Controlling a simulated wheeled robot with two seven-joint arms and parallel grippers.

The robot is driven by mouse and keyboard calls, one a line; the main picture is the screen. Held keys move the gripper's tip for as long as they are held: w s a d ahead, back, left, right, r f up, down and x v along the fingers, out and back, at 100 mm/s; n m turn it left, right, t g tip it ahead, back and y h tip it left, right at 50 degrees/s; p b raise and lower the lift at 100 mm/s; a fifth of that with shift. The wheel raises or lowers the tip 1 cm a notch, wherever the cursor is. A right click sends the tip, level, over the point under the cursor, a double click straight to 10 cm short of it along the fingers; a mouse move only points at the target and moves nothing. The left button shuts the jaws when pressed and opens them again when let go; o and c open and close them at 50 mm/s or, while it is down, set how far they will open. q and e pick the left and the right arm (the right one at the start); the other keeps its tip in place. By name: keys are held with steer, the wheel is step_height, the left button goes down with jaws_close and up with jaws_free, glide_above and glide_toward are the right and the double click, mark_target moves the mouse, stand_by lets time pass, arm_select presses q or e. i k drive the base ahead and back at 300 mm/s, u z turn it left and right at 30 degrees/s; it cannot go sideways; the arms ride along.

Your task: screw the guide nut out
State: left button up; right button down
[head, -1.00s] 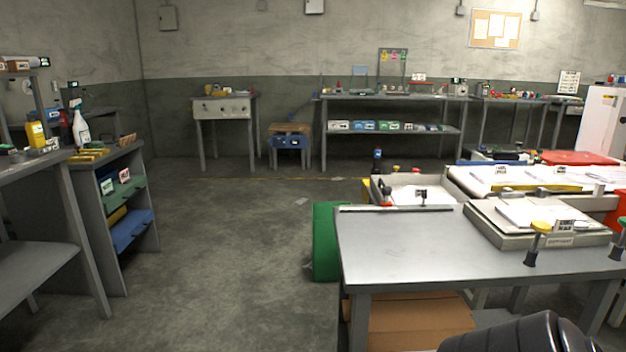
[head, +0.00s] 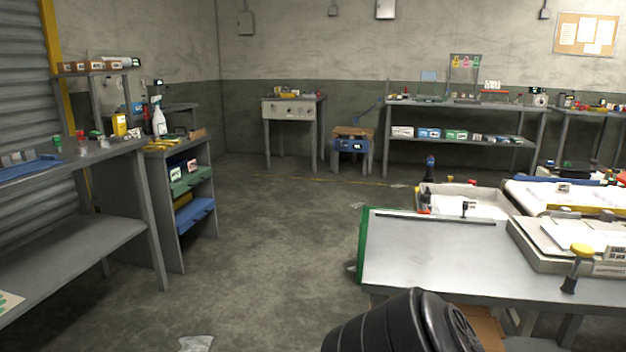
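I cannot make out a guide nut for certain in the head view. A yellow-topped knob on a dark post (head: 577,265) stands at the right, by a grey flat fixture (head: 545,262) on the near metal table (head: 430,252). A small black knob (head: 464,209) shows near the far edge of this table. Neither of my grippers is in view.
Open floor (head: 270,240) lies left of the near table. A green panel (head: 362,245) stands at its left edge. A workbench (head: 75,160) and a shelf unit with bins (head: 190,200) stand at the left. A stool (head: 352,140) and benches line the back wall. Pale litter (head: 196,343) lies on the floor.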

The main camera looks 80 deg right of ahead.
mark_target(464, 205)
steer(key=k, duration=0.95)
steer(key=z, duration=2.15)
